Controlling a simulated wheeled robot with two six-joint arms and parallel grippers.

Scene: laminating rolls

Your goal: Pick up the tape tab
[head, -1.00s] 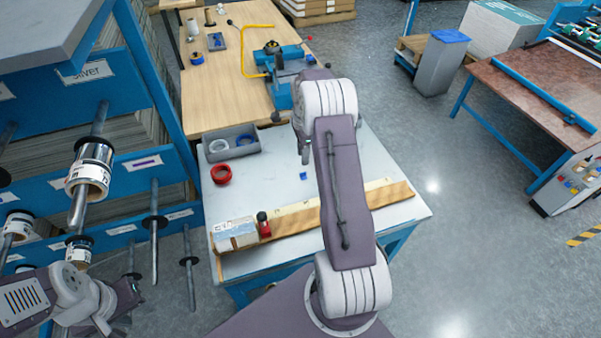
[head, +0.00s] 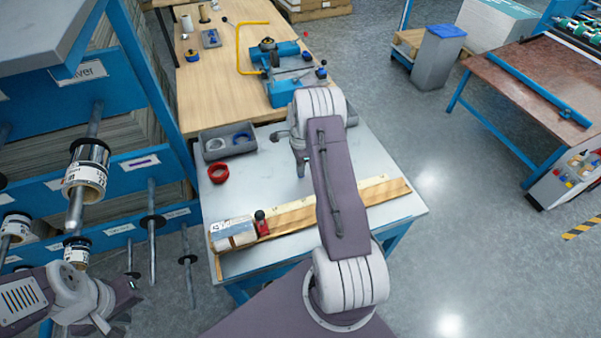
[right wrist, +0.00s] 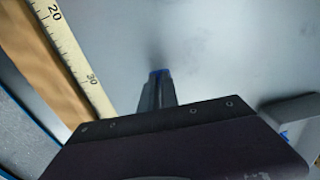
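The tape tab (right wrist: 160,71) shows in the right wrist view as a small blue patch right at the tips of my right gripper's fingers. In the head view the tab is hidden behind that gripper. My right gripper (head: 304,171) points down over the white table (head: 270,187), its fingertips at or near the surface. In the right wrist view its fingers (right wrist: 157,88) look close together; I cannot tell whether they grip the tab. My left gripper (head: 132,293) is at the lower left, away from the table; its finger gap is unclear.
A ruled wooden strip (head: 288,218) runs along the table's front edge, with a box (head: 232,234) and a small red-and-black item (head: 262,222) at its left. A red ring (head: 218,173) and a grey tray (head: 214,149) are left of my right gripper. A rack with rolls stands left.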

